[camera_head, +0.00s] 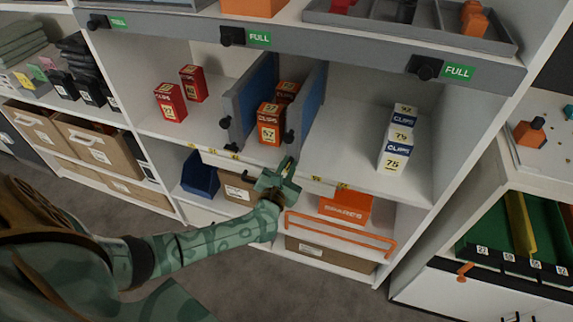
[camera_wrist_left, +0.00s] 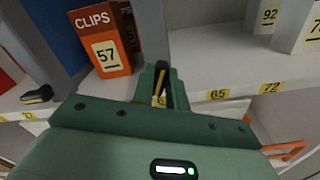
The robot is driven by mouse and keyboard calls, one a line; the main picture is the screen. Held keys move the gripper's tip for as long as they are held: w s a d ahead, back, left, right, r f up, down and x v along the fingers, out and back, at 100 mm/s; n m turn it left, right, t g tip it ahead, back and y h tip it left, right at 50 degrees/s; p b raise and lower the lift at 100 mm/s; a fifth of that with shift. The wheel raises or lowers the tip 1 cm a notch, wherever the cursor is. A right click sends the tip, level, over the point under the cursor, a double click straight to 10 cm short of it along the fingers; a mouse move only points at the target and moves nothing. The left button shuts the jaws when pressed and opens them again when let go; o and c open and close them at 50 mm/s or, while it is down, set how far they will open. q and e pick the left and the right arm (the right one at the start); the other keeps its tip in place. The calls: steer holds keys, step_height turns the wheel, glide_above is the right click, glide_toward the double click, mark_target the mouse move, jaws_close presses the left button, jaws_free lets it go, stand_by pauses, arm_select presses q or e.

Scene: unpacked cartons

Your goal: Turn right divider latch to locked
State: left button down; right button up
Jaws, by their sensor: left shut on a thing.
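The right divider (camera_head: 308,105) is a blue-grey upright panel on the middle shelf. Its black latch (camera_head: 289,137) sits low on the front edge. My left gripper (camera_head: 287,170) is at the shelf's front edge by this latch. In the left wrist view, the green fingers (camera_wrist_left: 163,88) are shut on the black latch (camera_wrist_left: 161,66), which stands up between them below the divider's front edge. The fingers hide its lower part, and I cannot tell whether it is locked. The left divider (camera_head: 252,100) has a similar black latch, which shows in the left wrist view (camera_wrist_left: 38,95).
Orange CLIPS boxes (camera_head: 269,124) stand between the dividers, close to my left gripper. Red boxes (camera_head: 171,102) stand left, and white-blue boxes (camera_head: 396,150) right. An orange rail (camera_head: 340,230) crosses below the shelf. Free shelf room lies right of the right divider.

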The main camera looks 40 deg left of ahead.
arm_select(q)
steer(key=m+p, duration=0.1)
steer(key=m, duration=0.2)
steer(key=shift+d+m, duration=0.1)
steer(key=shift+m, duration=0.3)
steer(key=m+p, duration=0.1)
steer(key=m, duration=0.2)
steer(key=shift+m, duration=0.3)
steer(key=m+p, duration=0.1)
steer(key=m, duration=0.2)
steer(key=shift+f, duration=0.15)
steer(key=shift+d+f+m+p, duration=0.15)
steer(key=shift+m+p, duration=0.2)
steer(key=shift+m, duration=1.25)
arm_select(e)
steer(key=shift+w+r, duration=0.25)
steer(key=shift+r, duration=0.35)
steer(key=shift+w+r, duration=0.3)
steer(key=shift+r, duration=0.3)
steer(key=shift+w+r, duration=0.25)
steer(key=shift+r, duration=0.35)
arm_select(q)
steer(key=c, duration=1.4)
jaws_free()
